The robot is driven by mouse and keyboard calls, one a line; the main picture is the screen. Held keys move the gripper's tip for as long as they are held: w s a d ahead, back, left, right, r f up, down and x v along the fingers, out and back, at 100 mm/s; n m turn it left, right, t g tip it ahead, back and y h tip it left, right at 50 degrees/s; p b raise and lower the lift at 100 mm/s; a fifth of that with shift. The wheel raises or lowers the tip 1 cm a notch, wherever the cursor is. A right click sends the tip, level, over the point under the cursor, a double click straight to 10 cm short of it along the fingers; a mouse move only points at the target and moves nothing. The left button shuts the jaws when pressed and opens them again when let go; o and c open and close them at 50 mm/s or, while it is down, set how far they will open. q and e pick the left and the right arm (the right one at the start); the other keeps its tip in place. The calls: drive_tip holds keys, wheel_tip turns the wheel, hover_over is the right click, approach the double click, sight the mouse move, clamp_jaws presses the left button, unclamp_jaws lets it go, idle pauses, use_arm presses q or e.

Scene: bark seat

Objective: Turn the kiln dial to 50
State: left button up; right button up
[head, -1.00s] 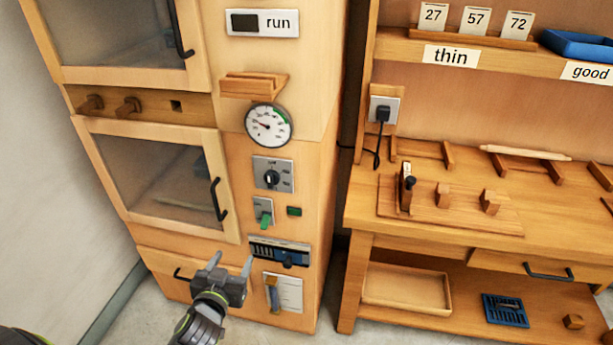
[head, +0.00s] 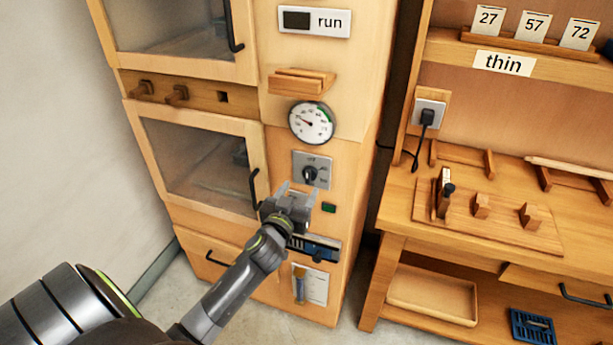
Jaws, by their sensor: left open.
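The kiln dial is a black knob (head: 310,174) on a grey square plate (head: 322,160) with small marks around it, on the front of the wooden kiln cabinet (head: 357,165). The marks are too small to read surely. My left gripper (head: 299,189) is open and empty, just below the knob, with its fingertips near the plate's lower edge. I cannot tell if it touches the plate. My right gripper is not in view.
A round gauge (head: 312,122) and a small wooden ledge (head: 302,80) stick out above the dial. A black door handle (head: 255,188) is close to the left. A green button (head: 328,208) and a blue slider panel (head: 315,247) lie below. A workbench (head: 400,215) stands to the right.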

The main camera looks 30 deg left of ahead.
sight(307, 177)
use_arm(q)
drive_tip(key=shift+x, duration=3.05)
drive_tip(key=c, duration=1)
drive_tip(key=shift+o, duration=0.2)
